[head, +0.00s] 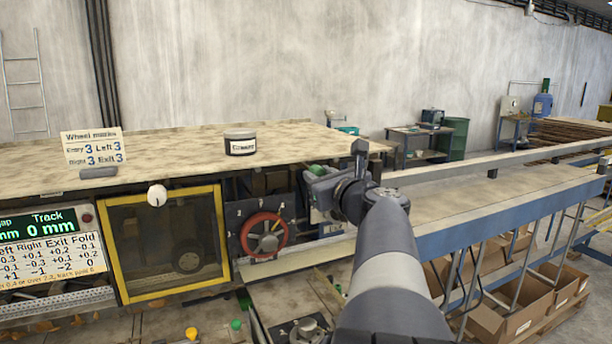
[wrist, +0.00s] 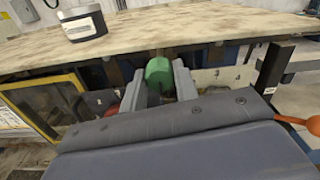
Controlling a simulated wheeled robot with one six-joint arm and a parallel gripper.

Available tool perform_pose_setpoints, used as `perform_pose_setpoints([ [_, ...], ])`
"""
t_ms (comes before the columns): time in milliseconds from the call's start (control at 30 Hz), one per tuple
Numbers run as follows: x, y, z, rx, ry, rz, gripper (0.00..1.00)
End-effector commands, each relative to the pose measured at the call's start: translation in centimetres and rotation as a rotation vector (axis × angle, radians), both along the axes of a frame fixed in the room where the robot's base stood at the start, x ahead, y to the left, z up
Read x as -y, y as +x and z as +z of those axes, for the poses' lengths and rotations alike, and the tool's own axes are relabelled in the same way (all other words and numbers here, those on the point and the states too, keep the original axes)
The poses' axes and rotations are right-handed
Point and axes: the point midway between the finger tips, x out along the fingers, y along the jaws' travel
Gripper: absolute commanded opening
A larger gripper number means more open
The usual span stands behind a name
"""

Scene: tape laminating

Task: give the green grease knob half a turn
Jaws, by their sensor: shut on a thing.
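The green grease knob (wrist: 159,72) shows in the wrist view below the edge of the bench top. My gripper (wrist: 160,84) has one finger on each side of it and is shut on it. In the head view a small part of the green knob (head: 318,169) shows beside my gripper (head: 312,178). My gripper and wrist hide most of the knob there. I cannot tell the knob's turn angle, as no mark on it shows.
A red handwheel (head: 264,233) sits left of my gripper, beside a yellow-framed guard (head: 168,243). A dark tin (head: 240,143) and a wheel-marks card (head: 93,147) stand on the bench top (head: 190,150). An orange ball-ended lever (wrist: 312,125) is at the wrist view's right edge.

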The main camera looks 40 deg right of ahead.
Motion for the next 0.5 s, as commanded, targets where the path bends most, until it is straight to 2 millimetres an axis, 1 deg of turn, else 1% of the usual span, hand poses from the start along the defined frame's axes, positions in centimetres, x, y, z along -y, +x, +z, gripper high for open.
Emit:
perform_pose_setpoints([
  [167, 0.01, 0.02, -0.22, -0.004, 0.001, 0.000, 0.06],
  [200, 0.02, 0.02, -0.22, -0.003, 0.001, 0.001, 0.32],
  [433, 0.01, 0.01, -0.11, -0.002, -0.001, 0.000, 0.51],
  [500, 0.01, 0.01, -0.09, -0.001, -0.001, 0.000, 0.51],
])
